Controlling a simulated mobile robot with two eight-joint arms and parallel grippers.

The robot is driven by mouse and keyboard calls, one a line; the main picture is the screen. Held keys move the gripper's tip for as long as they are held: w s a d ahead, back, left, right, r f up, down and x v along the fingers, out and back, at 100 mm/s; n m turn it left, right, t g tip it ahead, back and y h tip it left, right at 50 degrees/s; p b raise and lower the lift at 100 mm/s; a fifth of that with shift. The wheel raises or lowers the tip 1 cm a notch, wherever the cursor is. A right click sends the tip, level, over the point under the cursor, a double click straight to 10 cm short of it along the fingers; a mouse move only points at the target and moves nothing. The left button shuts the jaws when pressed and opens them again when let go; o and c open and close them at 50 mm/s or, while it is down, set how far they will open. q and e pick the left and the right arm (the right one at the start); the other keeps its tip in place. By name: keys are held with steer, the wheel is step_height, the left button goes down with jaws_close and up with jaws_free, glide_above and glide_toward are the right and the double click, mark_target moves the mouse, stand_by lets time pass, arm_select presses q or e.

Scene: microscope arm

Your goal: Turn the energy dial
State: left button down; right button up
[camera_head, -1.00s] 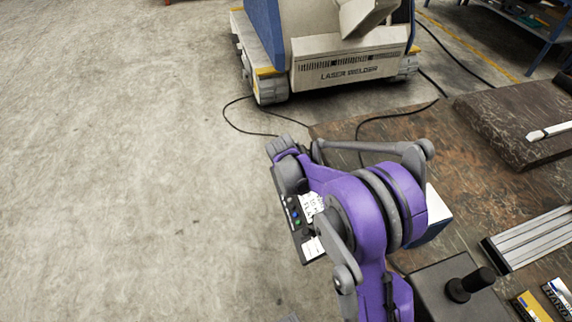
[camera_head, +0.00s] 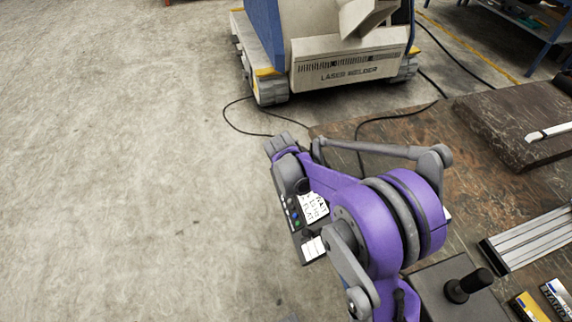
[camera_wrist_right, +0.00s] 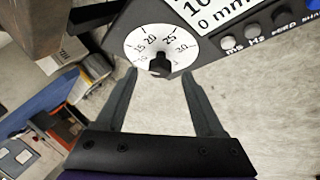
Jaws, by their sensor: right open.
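The energy dial (camera_wrist_right: 144,47) shows at the top centre of the right wrist view. It is a white round scale with numbers from about 15 to 30 and a small black knob (camera_wrist_right: 158,64) at its lower middle. My right gripper (camera_wrist_right: 159,76) is open. Its two dark fingertips lie on either side of the knob in the picture, with gaps on both sides. I cannot tell whether they reach its depth. In the head view a dark control panel (camera_head: 291,213) with coloured buttons shows beside my purple arm, partly covered. My left gripper is not in view.
A workbench (camera_head: 345,133) fills the right side, with a dark slab (camera_head: 510,115), metal rails (camera_head: 535,240) and a black knob-topped grey box (camera_head: 435,285). A laser welder (camera_head: 350,75) stands behind. The floor (camera_head: 110,170) at left is clear. Labelled buttons (camera_wrist_right: 228,43) adjoin the dial.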

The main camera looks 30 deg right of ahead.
steer(key=p+v, duration=0.1)
steer(key=v, duration=0.6)
steer(key=shift+s+r, duration=0.2)
steer(key=shift+r, duration=0.05)
steer(key=shift+a, duration=0.1)
steer(key=s+a+r+m+y+p, duration=0.1)
steer(key=s+a+r+m+p, duration=0.2)
steer(key=s, duration=0.8)
steer(key=s+a+r+m+y+p, duration=0.2)
steer(key=s+a+r+p, duration=0.5)
steer(key=s, duration=0.5)
step_height(320, 180, up, 2)
steer(key=shift+s+a+r+m+t+p, duration=0.1)
steer(key=shift+s+a+m+t+p, duration=0.25)
steer(key=shift+a+m, duration=0.4)
steer(key=shift+w, duration=0.1)
